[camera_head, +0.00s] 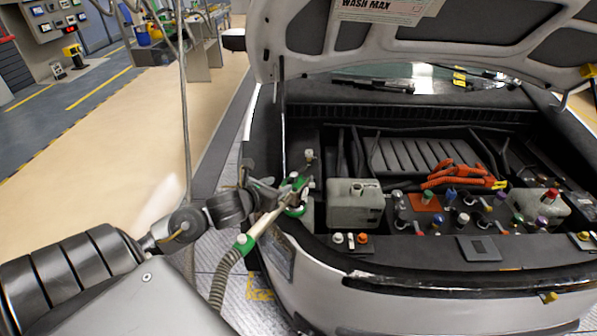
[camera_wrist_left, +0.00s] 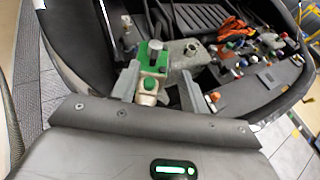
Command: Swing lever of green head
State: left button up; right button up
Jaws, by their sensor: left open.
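The green head (camera_head: 297,185) sits at the front left corner of the open engine bay, left of a pale reservoir. A beige tube with a green collar (camera_head: 243,243) runs from it down to a ribbed hose (camera_head: 222,278). In the left wrist view the green head (camera_wrist_left: 143,56) carries a dark upright cylinder. Which part is its lever is hard to tell. My left gripper (camera_head: 270,190) is at the head. In the wrist view its open fingers (camera_wrist_left: 158,88) stand either side of the pale, green-topped part of the head; contact cannot be told. My right gripper is out of view.
The pale reservoir (camera_head: 354,203) stands close right of the head. Several coloured caps and orange cables (camera_head: 462,176) fill the bay further right. The raised hood (camera_head: 400,42) hangs above, with a thin prop rod (camera_head: 283,115) beside the head. The floor at left is clear.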

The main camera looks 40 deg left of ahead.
aim_at(291, 178)
pick_arm(q)
jog(key=shift+a, duration=0.2)
jog(key=shift+w+a+f+p, duration=0.15)
jog(key=shift+w+a+p, duration=0.05)
jog(key=shift+w+p, duration=0.25)
jog(key=shift+w+a+f+p, duration=0.15)
jog(key=shift+w+p, duration=0.15)
jog(key=shift+w, duration=0.1)
jog(key=p+x, duration=0.2)
jog(key=x, duration=0.5)
jog(key=shift+f, duration=0.1)
jog(key=shift+w+f, duration=0.15)
jog(key=shift+w, duration=0.15)
jog(key=shift+f, duration=0.1)
grip_shut()
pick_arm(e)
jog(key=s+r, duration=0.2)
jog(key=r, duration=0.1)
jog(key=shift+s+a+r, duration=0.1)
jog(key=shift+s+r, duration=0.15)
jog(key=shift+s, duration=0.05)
